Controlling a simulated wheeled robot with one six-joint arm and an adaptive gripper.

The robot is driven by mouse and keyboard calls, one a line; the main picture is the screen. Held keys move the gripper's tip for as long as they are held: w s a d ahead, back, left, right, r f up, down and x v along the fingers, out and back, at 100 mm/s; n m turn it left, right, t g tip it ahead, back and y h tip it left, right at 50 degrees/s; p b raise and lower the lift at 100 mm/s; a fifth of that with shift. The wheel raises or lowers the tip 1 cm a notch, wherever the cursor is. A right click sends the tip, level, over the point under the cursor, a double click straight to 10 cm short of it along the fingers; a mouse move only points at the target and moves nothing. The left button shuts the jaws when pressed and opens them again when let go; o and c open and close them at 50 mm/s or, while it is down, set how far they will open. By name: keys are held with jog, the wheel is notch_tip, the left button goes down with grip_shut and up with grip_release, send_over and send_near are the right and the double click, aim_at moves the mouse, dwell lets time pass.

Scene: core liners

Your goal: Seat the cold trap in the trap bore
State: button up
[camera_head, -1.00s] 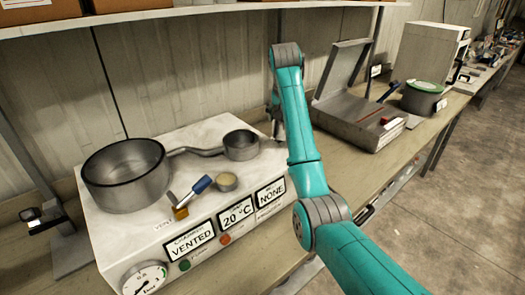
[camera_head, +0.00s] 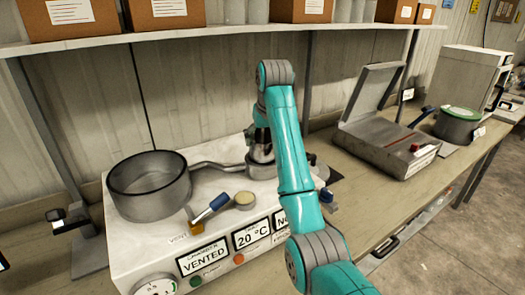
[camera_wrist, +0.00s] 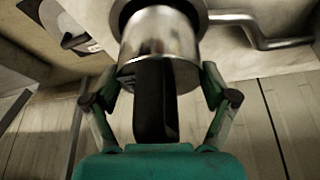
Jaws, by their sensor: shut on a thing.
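The cold trap is a shiny metal cylinder (camera_wrist: 158,48) with a black handle (camera_wrist: 153,100). My gripper (camera_wrist: 160,82) is shut on it, one teal finger on each side. The trap bore is the round grey cup (camera_head: 262,169) at the end of a bent pipe on the white bench unit. In the wrist view, its grey rim (camera_wrist: 192,8) shows behind the trap. In the head view, my gripper (camera_head: 261,143) is directly over the bore, and the trap's metal body is at its mouth. How far it is inside is hidden.
A large open grey pot (camera_head: 149,186) stands left on the unit. A blue-handled valve lever (camera_head: 212,207) and a pale round cap (camera_head: 244,200) are in front of the bore. An open grey case (camera_head: 385,152) stands to the right. A shelf with boxes (camera_head: 172,12) runs above.

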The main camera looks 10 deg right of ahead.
aim_at(263, 151)
jog(key=shift+f, duration=2.05)
jog(key=shift+f, duration=0.2)
jog(key=o, duration=1.4)
